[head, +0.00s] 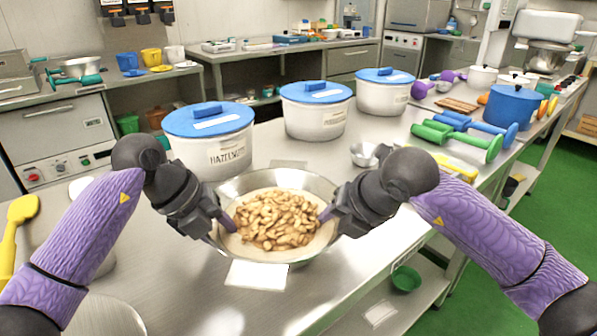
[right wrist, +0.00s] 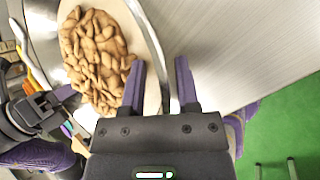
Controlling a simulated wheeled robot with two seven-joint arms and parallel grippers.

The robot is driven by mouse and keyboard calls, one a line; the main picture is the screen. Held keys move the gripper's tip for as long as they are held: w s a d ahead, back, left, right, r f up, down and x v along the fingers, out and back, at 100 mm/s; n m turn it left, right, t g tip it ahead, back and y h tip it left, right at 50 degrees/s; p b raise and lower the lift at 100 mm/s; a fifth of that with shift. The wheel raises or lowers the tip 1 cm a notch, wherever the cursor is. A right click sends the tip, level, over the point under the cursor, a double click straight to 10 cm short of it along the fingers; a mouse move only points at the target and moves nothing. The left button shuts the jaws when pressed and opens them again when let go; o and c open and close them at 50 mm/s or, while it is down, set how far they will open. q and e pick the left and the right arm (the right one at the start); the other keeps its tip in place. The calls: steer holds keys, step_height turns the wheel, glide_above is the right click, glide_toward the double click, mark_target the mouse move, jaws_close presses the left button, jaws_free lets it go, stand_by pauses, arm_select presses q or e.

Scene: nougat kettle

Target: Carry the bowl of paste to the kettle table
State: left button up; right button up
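A wide metal bowl (head: 315,184) is at the near side of the steel table, in front of the lidded pots. It holds brown nut-like lumps (head: 277,218) on a pale paste-like layer. I cannot tell whether its base touches the table. My left gripper (head: 226,228) is at the bowl's left rim; its finger gap is hidden. My right gripper (head: 325,214) is at the right rim. In the right wrist view its fingers (right wrist: 161,88) stand apart, one on each side of the bowl wall, with a visible gap. The kettle table is not identifiable.
Three white pots with blue lids (head: 210,120) stand behind the bowl. A small metal bowl (head: 364,154) is behind my right gripper. Green dumbbell-shaped tools (head: 457,140) and a blue pot (head: 513,106) are at right. A white card (head: 258,275) lies in front. Green floor opens at right.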

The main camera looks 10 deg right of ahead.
steer(key=shift+s+r, duration=0.1)
steer(key=shift+r, duration=0.1)
arm_select(q)
steer(key=v, duration=1.1)
steer(key=shift+a+r, duration=0.15)
steer(key=shift+r, duration=0.2)
arm_select(e)
steer(key=v, duration=1.1)
steer(key=shift+s+d+r, duration=0.15)
steer(key=shift+s+r, duration=0.05)
